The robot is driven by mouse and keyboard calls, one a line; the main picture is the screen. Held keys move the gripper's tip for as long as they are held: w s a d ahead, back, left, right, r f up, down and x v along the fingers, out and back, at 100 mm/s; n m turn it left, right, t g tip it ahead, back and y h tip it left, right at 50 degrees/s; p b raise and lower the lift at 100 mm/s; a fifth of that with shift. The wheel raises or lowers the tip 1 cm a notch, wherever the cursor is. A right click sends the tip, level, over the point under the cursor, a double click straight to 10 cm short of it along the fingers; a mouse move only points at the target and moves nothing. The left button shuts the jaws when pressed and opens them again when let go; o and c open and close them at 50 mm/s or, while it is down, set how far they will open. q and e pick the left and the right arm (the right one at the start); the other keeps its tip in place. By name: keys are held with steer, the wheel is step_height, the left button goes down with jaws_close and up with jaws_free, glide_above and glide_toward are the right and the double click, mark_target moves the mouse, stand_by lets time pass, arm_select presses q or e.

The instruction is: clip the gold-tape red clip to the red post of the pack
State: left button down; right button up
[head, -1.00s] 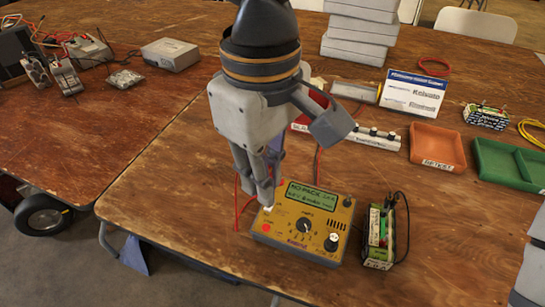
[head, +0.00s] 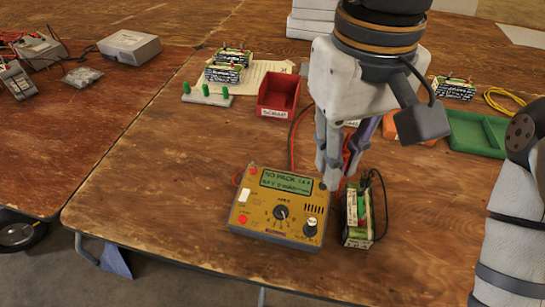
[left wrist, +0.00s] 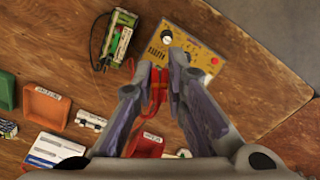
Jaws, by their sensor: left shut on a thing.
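The pack (head: 358,222), a small green and white block, stands just right of the yellow charger (head: 278,212). It also shows in the left wrist view (left wrist: 116,42). A black lead loops from its top. I cannot make out its red post clearly. My left gripper (head: 331,182) points down above the gap between the charger's right corner and the pack. In the left wrist view it is shut on a red clip (left wrist: 157,85), whose red lead trails back between the fingers. Gold tape cannot be made out, and the fingers hide part of the clip. My right gripper is out of view.
A red bin (head: 277,98) and a white rack with green pegs (head: 207,96) stand behind the charger. A green tray (head: 478,134) is at the right. Bare table lies in front of the pack and left of the charger.

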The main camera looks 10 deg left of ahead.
arm_select(q)
steer(key=w+d+m+b, duration=0.1)
steer(key=w+d+m, duration=0.2)
steer(key=d+m, duration=0.3)
glide_toward(365, 215)
steer(key=shift+n, duration=0.3)
steer(key=shift+f, duration=0.3)
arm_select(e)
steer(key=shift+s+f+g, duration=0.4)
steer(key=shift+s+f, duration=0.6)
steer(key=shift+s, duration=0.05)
arm_select(q)
steer(key=shift+f+b, duration=0.6)
steer(key=shift+f, duration=2.95)
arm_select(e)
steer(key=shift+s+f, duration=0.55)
arm_select(q)
steer(key=shift+r, duration=0.1)
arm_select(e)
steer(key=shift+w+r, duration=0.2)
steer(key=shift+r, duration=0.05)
arm_select(q)
steer(key=shift+f+p, duration=0.25)
steer(key=shift+p, duration=0.05)
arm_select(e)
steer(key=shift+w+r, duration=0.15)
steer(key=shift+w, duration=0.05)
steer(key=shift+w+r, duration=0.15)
